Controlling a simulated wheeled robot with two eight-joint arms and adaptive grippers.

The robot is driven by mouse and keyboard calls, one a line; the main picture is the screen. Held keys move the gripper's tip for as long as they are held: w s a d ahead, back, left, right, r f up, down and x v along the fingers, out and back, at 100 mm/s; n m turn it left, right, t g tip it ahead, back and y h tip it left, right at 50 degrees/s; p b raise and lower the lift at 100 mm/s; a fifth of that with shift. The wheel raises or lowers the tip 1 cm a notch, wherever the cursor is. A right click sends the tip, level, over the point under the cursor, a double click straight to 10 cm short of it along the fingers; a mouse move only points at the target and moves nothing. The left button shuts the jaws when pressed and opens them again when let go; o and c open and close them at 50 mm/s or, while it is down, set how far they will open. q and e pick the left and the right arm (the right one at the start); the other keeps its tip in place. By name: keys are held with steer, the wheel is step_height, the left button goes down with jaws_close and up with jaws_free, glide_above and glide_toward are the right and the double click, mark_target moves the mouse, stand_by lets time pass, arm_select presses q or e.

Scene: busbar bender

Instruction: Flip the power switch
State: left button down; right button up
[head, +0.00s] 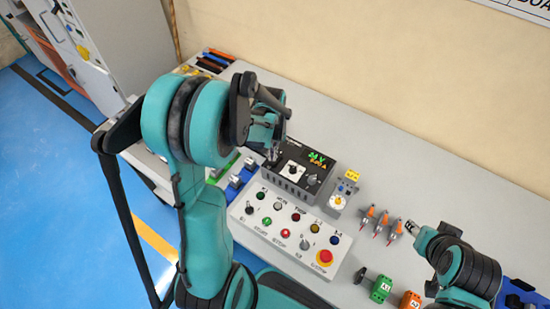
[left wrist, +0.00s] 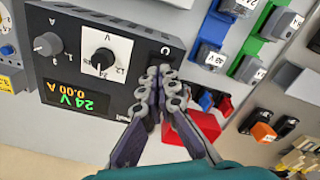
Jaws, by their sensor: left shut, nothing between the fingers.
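The black power supply (head: 318,176) stands on the bench with its display lit, reading 24 V and 0.00 A. In the left wrist view the same power supply (left wrist: 90,85) shows upside down, with a grey knob (left wrist: 47,44) and a white-plated dial (left wrist: 104,58). My left gripper (head: 272,158) is shut and empty, at the end of the panel beyond the dial. In the left wrist view its fingertips (left wrist: 158,75) are at the panel's edge, beside a small white mark. They cover any switch there; contact cannot be told. My right gripper (head: 412,228) is over the bench at the right, its fingers too small to judge.
A control box (head: 285,232) with several buttons and a red emergency stop (head: 324,257) lies in front of the power supply. Orange-handled connectors (head: 380,222) are near my right gripper. Blue and green holders (left wrist: 230,28) stand close beside my left gripper. Open bench lies behind.

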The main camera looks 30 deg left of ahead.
arm_select(q)
steer(key=shift+f+b, duration=0.8)
steer(key=shift+f, duration=0.2)
steer(key=shift+r, duration=0.1)
stand_by(0.3)
steer(key=shift+r+p, duration=2.55)
steer(key=shift+r, duration=0.95)
